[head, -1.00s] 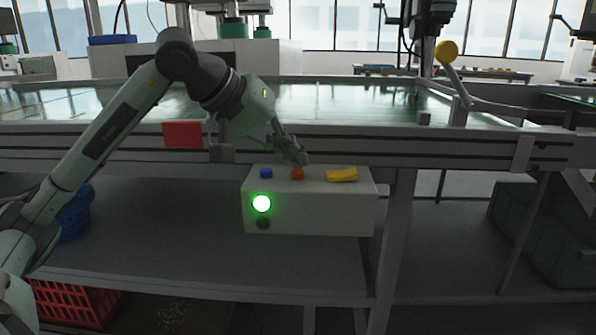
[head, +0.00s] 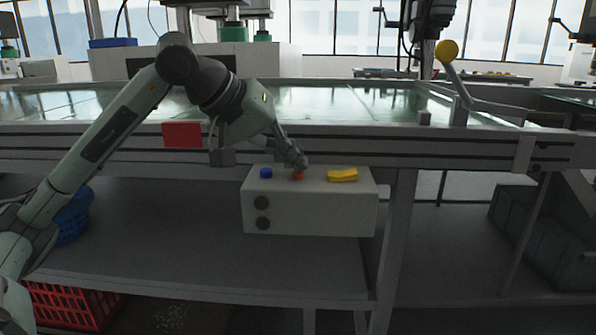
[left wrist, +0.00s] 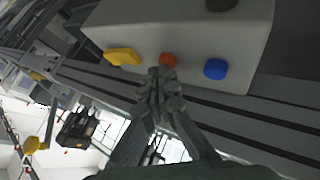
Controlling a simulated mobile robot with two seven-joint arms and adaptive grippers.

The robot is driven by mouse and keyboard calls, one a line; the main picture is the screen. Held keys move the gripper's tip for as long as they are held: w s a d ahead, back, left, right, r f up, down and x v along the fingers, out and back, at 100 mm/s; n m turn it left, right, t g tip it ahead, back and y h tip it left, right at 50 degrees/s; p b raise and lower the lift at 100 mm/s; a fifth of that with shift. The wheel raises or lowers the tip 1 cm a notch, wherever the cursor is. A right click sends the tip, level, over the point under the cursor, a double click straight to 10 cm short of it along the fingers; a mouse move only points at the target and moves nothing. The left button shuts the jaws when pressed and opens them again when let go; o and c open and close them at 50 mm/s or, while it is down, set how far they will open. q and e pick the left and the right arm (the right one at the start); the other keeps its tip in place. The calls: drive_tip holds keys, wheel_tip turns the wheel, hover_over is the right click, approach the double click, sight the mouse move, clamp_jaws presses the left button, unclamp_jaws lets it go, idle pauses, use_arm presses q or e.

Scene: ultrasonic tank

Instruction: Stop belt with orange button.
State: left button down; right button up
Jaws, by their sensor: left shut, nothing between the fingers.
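The orange button (head: 298,176) is on top of the grey control box (head: 320,212), between the blue button (head: 265,173) and a yellow piece (head: 342,175). My left gripper (head: 299,165) is shut and empty, with its fingertips down at the orange button. In the left wrist view the shut fingertips (left wrist: 161,74) reach the edge of the orange button (left wrist: 168,60); whether they press it I cannot tell. The belt (head: 330,102) runs behind, above the box. My right gripper is out of view.
The belt's metal side rail (head: 450,150) runs just behind and above the box. A red plate (head: 182,135) is on the rail at left. A lever with a yellow knob (head: 446,51) stands at right. Below are a shelf (head: 200,265) and a red crate (head: 70,305).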

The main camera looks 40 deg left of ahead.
sight(294, 174)
use_arm(q)
drive_tip(key=shift+r+p, duration=0.7)
drive_tip(key=shift+r, duration=0.15)
wheel_tip(294, 174, up, 5)
drive_tip(key=p, duration=0.4)
idle(0.8)
